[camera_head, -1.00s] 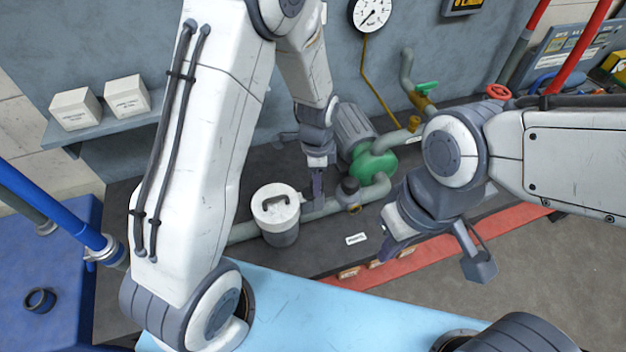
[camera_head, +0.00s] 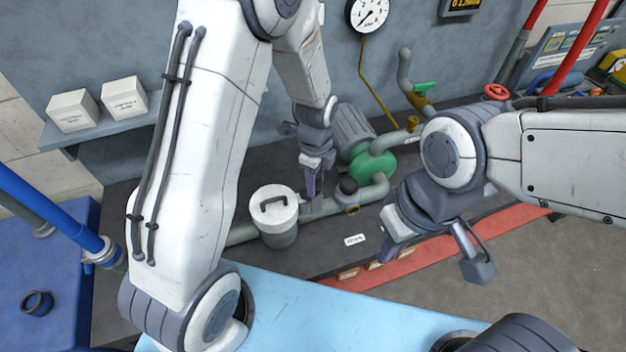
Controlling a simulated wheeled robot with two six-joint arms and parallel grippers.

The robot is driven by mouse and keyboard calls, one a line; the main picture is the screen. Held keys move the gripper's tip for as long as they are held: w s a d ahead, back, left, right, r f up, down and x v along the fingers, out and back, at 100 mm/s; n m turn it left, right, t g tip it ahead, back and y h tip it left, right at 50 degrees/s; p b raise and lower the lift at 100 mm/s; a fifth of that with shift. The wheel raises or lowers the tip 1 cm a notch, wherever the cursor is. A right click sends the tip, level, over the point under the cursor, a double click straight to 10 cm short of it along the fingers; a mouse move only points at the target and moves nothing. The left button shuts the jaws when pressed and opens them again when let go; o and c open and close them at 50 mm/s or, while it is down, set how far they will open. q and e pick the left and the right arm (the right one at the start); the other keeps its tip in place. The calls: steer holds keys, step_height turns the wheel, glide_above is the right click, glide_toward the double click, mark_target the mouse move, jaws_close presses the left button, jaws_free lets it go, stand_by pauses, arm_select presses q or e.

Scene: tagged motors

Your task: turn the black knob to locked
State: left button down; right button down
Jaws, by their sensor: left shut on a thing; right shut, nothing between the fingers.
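My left gripper (camera_head: 314,187) reaches down at the pipework between a white-lidded canister (camera_head: 274,212) and a round dark cap (camera_head: 347,187) on the grey pipe. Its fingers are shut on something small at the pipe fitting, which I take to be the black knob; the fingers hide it. I cannot read any locked mark or the knob's angle. My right gripper (camera_head: 384,254) is shut and empty, held over the front of the bench to the right of a small white label (camera_head: 355,240).
A green-and-grey motor (camera_head: 372,166) stands behind the pipe. A red handwheel (camera_head: 497,92) and a green valve lever (camera_head: 426,86) are further right. White boxes (camera_head: 72,111) sit on a shelf at left. A red strip (camera_head: 440,244) edges the bench.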

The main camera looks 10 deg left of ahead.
arm_select(q)
steer(key=shift+s, duration=0.15)
steer(key=shift+c, duration=1.9)
jaws_free()
steer(key=shift+r, duration=0.45)
step_height(320, 180, up, 10)
steer(key=b, duration=0.2)
steer(key=shift+f, duration=0.25)
